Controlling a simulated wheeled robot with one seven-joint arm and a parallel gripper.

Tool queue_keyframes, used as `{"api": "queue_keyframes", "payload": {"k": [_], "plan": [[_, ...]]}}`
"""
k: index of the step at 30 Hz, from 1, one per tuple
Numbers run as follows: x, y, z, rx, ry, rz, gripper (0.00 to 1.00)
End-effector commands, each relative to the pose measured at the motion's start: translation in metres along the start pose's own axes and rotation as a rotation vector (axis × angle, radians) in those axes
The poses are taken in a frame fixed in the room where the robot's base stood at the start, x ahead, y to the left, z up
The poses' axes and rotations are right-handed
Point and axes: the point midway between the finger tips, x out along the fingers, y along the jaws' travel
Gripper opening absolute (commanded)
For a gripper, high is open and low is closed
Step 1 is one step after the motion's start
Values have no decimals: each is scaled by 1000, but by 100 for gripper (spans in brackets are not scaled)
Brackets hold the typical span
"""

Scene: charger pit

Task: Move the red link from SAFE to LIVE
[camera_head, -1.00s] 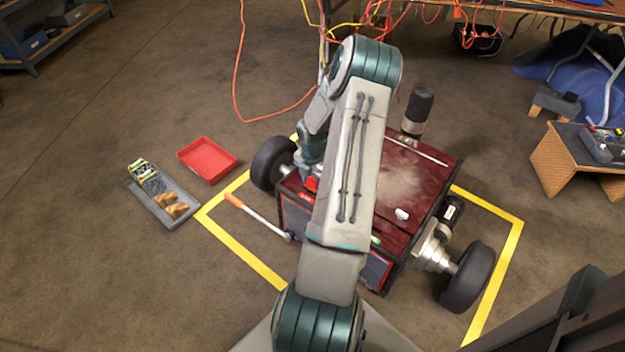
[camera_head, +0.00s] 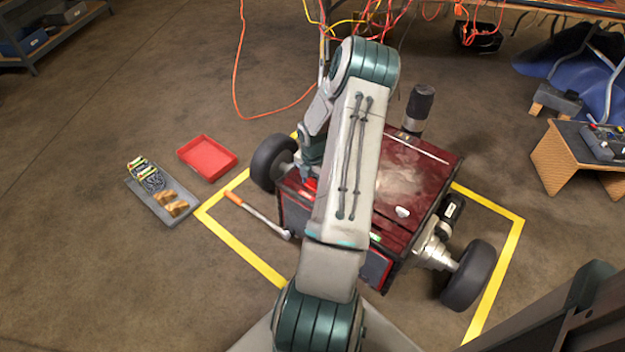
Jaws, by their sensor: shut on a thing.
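The dark red wheeled machine (camera_head: 408,185) stands in the middle of the floor, under my arm. My gripper (camera_head: 306,177) points down at the machine's left corner and is shut. A small bright red piece (camera_head: 310,186), which looks like the red link, shows at the jaws and is partly hidden by my forearm. The fingertips are too small to make out clearly. I cannot tell whether the link is seated in a socket or lifted clear. No SAFE or LIVE marking can be read; my arm covers much of the machine's front left.
Yellow tape (camera_head: 250,258) frames the machine. An orange-handled bar (camera_head: 258,217) lies at its left. Beyond are a red tray (camera_head: 207,158) and a grey tray (camera_head: 146,204) with small parts. Orange cables (camera_head: 238,75) hang behind. A low stand (camera_head: 563,165) is at right.

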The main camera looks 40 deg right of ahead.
Motion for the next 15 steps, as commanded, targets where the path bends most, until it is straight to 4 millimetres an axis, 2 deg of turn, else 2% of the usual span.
{"api": "queue_keyframes", "payload": {"k": [15], "plan": [[11, 0, 0, 0, 0, -1, 22]]}}
